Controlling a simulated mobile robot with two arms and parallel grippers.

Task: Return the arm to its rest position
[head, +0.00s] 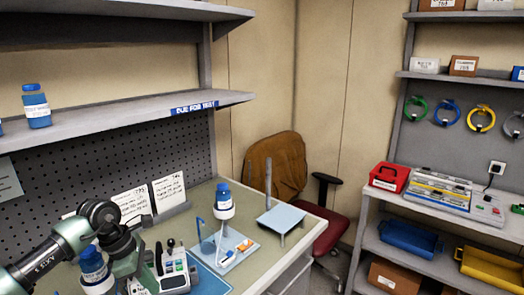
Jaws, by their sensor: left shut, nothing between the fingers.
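My left arm (48,262) comes in from the lower left, teal with dark joints. Its gripper (128,272) points down over the bench's near left part, shut and empty. A blue-capped bottle (95,270) stands just left of the gripper and is partly hidden by the arm. A small pump-like device (173,272) with buttons sits just right of the gripper; I cannot tell whether they touch. My right gripper is not in view.
Another blue-capped bottle (223,202) sits on a light-blue stand (228,252). A grey plate with a post (281,217) is near the bench's right edge. An overhead shelf (130,118) holds a blue bottle (37,106). A red chair (305,228) and side rack (435,212) stand right.

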